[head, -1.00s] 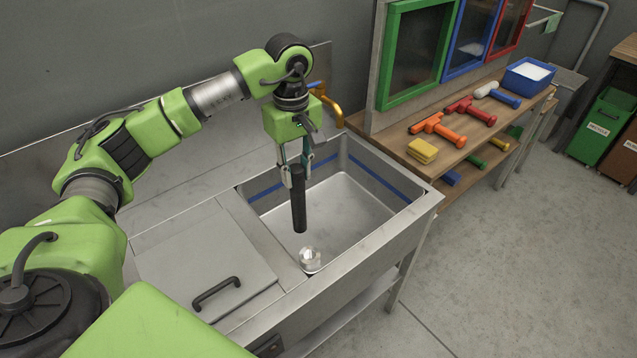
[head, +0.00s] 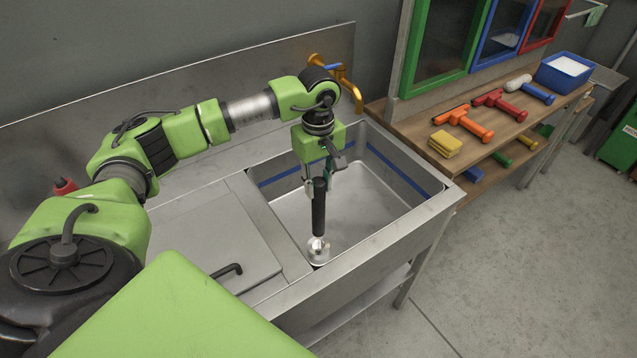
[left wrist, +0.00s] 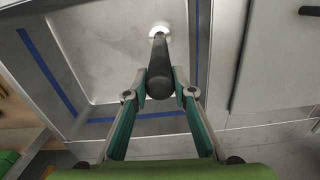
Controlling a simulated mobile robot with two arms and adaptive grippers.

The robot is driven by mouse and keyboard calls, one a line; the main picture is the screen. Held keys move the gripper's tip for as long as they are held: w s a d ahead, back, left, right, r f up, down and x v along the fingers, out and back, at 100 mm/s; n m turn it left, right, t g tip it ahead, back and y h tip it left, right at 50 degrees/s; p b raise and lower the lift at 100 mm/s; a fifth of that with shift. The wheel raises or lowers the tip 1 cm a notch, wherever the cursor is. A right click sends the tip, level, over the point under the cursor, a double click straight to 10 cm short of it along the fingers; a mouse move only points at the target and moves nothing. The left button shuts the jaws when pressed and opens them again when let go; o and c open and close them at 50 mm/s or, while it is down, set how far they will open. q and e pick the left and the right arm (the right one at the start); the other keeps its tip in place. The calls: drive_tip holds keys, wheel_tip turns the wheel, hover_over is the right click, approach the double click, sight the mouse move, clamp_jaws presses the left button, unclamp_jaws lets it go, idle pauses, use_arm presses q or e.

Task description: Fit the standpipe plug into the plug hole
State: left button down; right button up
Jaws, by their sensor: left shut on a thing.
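The standpipe plug is a black tube (head: 319,210), hanging near upright in the head view. My left gripper (head: 319,186) is shut on its upper part, over the sink basin (head: 385,215). The plug hole (head: 318,252) shows as a bright, shiny round fitting near the basin's near left corner. The tube's lower end overlaps it in the picture. In the left wrist view, the tube (left wrist: 159,62) runs from my left gripper (left wrist: 160,84) to the bright ring of the plug hole (left wrist: 160,30). I cannot tell whether the end touches or has entered it. My right gripper is not in view.
The basin has steel walls with a blue line. A steel cover with a black handle (head: 227,270) lies left of it. A brass tap (head: 345,88) stands behind. A wooden bench (head: 455,165) on the right holds yellow sponges (head: 445,144) and coloured tools. The basin's right side is clear.

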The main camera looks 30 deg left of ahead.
sight(319, 209)
use_arm(q)
drive_tip(key=shift+f+b, duration=0.2)
drive_tip(key=shift+b, duration=0.1)
wheel_tip(319, 209, down, 6)
drive_tip(key=b, duration=0.4)
drive_tip(key=shift+r, duration=0.25)
drive_tip(key=shift+b, duration=0.65)
idle(1.2)
drive_tip(key=shift+f, duration=0.1)
drive_tip(key=shift+f+b, duration=0.35)
drive_tip(key=shift+b, duration=0.1)
drive_tip(key=shift+f+b, duration=1.15)
drive_tip(key=shift+f, duration=0.2)
drive_tip(key=c, duration=1.6)
unclamp_jaws()
drive_tip(key=shift+c, duration=0.2)
